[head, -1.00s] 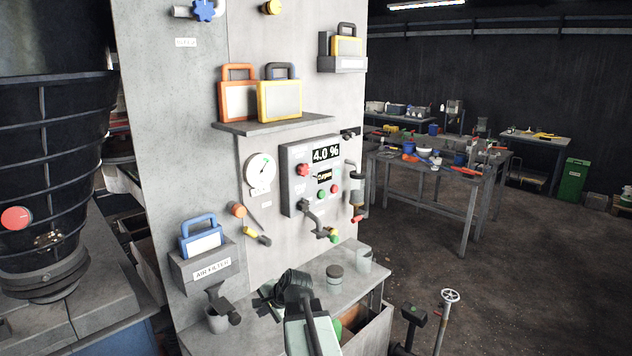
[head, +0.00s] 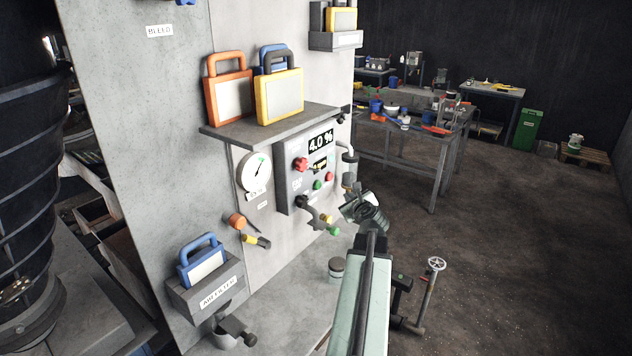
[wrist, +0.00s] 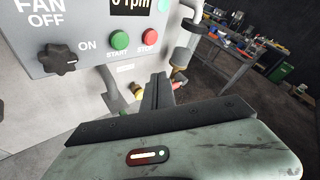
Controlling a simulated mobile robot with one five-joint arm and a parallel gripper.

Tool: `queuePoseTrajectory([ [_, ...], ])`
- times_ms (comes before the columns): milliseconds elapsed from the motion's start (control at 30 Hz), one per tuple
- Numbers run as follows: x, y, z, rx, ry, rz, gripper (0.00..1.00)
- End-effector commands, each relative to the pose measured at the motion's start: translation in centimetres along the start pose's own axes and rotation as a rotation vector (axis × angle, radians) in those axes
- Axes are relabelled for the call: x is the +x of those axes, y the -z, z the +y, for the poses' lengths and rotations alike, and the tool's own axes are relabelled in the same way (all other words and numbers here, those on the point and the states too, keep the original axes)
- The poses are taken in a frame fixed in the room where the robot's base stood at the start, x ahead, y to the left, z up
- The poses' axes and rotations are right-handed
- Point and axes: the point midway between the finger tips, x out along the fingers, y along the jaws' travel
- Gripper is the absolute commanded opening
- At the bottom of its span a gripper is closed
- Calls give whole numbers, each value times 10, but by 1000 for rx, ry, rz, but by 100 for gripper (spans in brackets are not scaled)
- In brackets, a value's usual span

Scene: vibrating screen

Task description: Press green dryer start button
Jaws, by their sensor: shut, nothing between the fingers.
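The green START button (head: 317,184) is on the grey control panel (head: 288,170), left of the red STOP button (head: 329,176). In the wrist view the green button (wrist: 120,40) is labelled START and the red button (wrist: 149,37) STOP. My gripper (wrist: 157,88) is shut and empty, below the buttons in the wrist view and apart from them. In the head view my gripper (head: 352,203) is right of and below the buttons, its fingertips partly hidden by the wrist.
A black FAN knob (wrist: 58,59) sits left of the buttons. A shelf (head: 270,126) with filter cases stands above. A jar (head: 336,268) is on the counter below.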

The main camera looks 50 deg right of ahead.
Motion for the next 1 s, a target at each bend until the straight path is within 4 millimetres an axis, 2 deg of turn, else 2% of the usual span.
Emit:
queuePoseTrajectory([
  [267, 2, 0, 0, -2, 1, 2, 0],
  [800, 52, -35, 35, -4, 0, 3, 0],
  [1000, 60, -41, 41, -3, 2, 3, 0],
])
